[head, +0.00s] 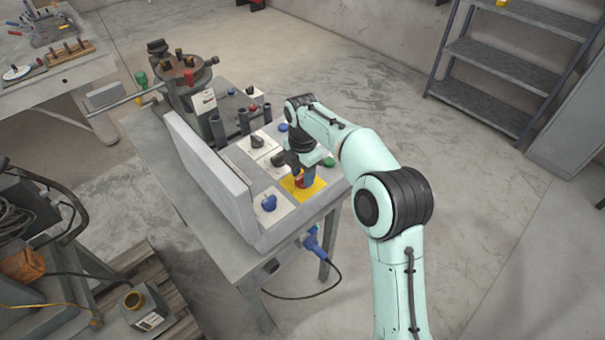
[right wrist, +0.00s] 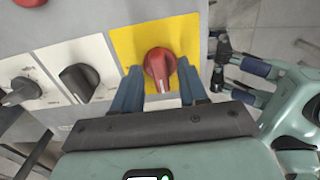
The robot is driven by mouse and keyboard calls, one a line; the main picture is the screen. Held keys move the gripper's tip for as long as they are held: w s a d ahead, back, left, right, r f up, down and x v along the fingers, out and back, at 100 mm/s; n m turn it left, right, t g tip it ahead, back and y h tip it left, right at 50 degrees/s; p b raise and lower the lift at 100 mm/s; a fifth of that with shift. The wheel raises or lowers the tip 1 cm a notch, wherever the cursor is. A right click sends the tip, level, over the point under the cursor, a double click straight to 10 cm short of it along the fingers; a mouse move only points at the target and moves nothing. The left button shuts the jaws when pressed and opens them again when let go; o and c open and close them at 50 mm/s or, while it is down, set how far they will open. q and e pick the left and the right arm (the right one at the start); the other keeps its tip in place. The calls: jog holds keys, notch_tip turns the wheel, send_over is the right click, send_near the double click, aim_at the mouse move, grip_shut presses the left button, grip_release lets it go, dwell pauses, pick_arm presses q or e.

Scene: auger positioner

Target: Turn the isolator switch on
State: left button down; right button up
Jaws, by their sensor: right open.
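The isolator switch, a red rotary knob (right wrist: 160,68) on a yellow plate (right wrist: 126,42), shows in the right wrist view with its grip bar roughly upright in the picture. My right gripper (right wrist: 159,88) is open, with one dark blue finger on each side of the knob's lower part. I cannot tell if the fingers touch it. In the head view my right gripper (head: 304,178) points down over the yellow plate (head: 317,187) and hides much of the knob.
White plates with black knobs (right wrist: 78,82) sit beside the yellow one. A blue knob (head: 268,203) is nearby on the panel. A grey upright board (head: 205,175) borders the panel's left. A blue plug (head: 312,241) with a cable hangs at the near side. Open floor lies right.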

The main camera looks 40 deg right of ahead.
grip_shut()
pick_arm(q)
jog(key=shift+r, duration=0.2)
pick_arm(e)
jog(key=m+p, duration=0.2)
jog(key=m, duration=0.1)
jog(key=shift+r+m, duration=0.15)
jog(key=shift+m, duration=0.25)
jog(key=m+p, duration=0.2)
jog(key=m, duration=0.2)
jog(key=shift+m, duration=0.3)
jog(key=m+p, duration=0.1)
jog(key=m, duration=0.3)
jog(key=shift+p, duration=0.35)
pick_arm(q)
jog(key=w+r, duration=0.4)
jog(key=r, duration=0.3)
jog(key=shift+r+p, duration=0.15)
jog(key=shift+p, duration=0.3)
pick_arm(e)
jog(key=m, duration=0.5)
pick_arm(q)
jog(key=shift+w, duration=0.1)
pick_arm(e)
jog(key=shift+f+m, duration=0.2)
jog(key=shift+m, duration=0.2)
